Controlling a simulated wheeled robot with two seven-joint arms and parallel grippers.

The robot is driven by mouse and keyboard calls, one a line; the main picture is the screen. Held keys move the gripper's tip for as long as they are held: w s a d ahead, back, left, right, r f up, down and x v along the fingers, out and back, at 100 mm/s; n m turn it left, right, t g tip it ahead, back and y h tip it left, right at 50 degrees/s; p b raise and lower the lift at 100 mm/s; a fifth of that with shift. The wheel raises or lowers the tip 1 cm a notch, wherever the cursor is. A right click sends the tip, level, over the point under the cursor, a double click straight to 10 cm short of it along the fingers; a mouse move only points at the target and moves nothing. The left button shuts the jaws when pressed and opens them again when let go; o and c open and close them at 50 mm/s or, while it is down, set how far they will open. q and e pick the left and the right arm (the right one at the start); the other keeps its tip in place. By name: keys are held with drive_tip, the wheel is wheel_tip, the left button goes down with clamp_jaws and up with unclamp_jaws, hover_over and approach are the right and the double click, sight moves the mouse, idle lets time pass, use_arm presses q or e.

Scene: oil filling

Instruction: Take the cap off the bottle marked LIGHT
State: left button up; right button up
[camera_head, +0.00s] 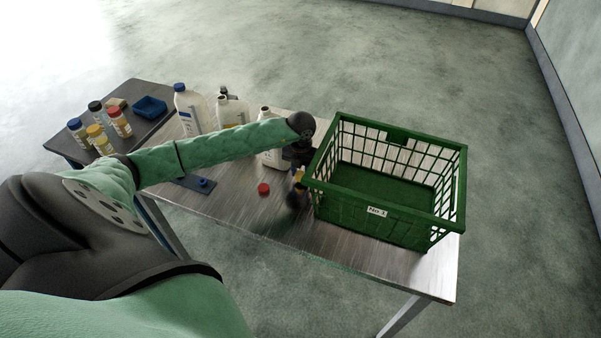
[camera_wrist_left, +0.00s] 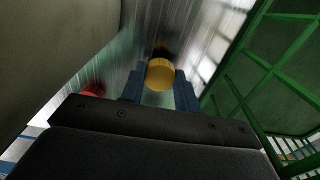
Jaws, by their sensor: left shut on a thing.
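My left gripper (camera_head: 298,179) is beside the near left side of the green crate, over the table. It is shut on a yellow cap (camera_wrist_left: 160,75), which shows round between the two blue fingers in the left wrist view. White bottles stand behind my left arm: one with a blue cap (camera_head: 189,109), one with a handle (camera_head: 232,110), and one with no cap visible (camera_head: 268,156), partly hidden by the arm. I cannot read which is marked LIGHT. A red cap (camera_head: 264,188) lies on the table, left of the gripper. My right gripper is not in view.
The green crate (camera_head: 385,212) stands empty on the right of the metal table (camera_head: 400,267). A dark side table (camera_head: 141,136) at left holds several small capped jars (camera_head: 120,122) and a blue tray (camera_head: 149,107). A blue cap (camera_head: 203,182) lies on a dark blue mat.

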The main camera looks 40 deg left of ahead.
use_arm(q)
drive_tip(key=shift+f, duration=0.9)
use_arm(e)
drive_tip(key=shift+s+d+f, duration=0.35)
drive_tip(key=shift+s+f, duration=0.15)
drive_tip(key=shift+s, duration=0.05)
use_arm(q)
drive_tip(key=shift+f, duration=0.15)
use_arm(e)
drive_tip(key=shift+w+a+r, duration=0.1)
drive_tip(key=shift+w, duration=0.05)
use_arm(q)
drive_tip(key=o, duration=1.1)
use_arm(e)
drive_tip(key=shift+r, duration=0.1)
